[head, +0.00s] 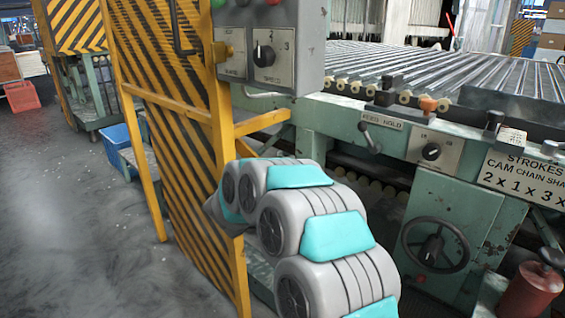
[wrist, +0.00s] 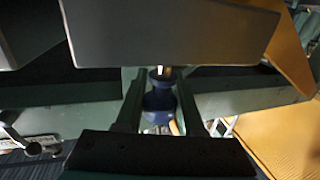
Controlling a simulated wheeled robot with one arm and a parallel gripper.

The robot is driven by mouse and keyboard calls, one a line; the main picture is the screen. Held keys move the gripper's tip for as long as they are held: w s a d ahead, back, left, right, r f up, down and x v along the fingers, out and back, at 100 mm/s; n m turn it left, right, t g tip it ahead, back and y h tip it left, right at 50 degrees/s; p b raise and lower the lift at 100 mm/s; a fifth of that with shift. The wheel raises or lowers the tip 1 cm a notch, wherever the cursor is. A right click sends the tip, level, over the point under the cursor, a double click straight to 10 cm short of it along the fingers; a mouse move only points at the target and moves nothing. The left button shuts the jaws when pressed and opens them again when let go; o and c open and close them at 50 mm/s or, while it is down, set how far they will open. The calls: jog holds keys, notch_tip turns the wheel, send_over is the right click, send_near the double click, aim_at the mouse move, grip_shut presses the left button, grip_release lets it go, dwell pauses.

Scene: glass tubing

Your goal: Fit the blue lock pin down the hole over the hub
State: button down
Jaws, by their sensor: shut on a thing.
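In the wrist view my gripper (wrist: 160,102) is shut on the blue lock pin (wrist: 158,100). The pin is dark blue, with a round collar and a wider body between the two fingers. A small bright spot shows at its upper end, close below the edge of a wide grey panel (wrist: 170,32). I cannot tell whether the pin touches that panel. The hole and the hub cannot be made out in either view. In the head view my gripper and the pin are not visible; only my grey and cyan arm shows.
A yellow-and-black striped guard (head: 178,125) stands beside my arm. A grey control box (head: 262,50) with a dial hangs above. A green machine with a handwheel (head: 435,245) and roller bed (head: 420,68) is on the right. A red can (head: 532,290) stands at lower right.

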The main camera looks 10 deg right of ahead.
jog(key=shift+f+b, duration=0.3)
jog(key=shift+f, duration=0.75)
jog(key=shift+c, duration=2.2)
grip_release()
jog(key=v, duration=0.7)
jog(key=shift+s+a, duration=0.25)
jog(key=shift+s, duration=0.1)
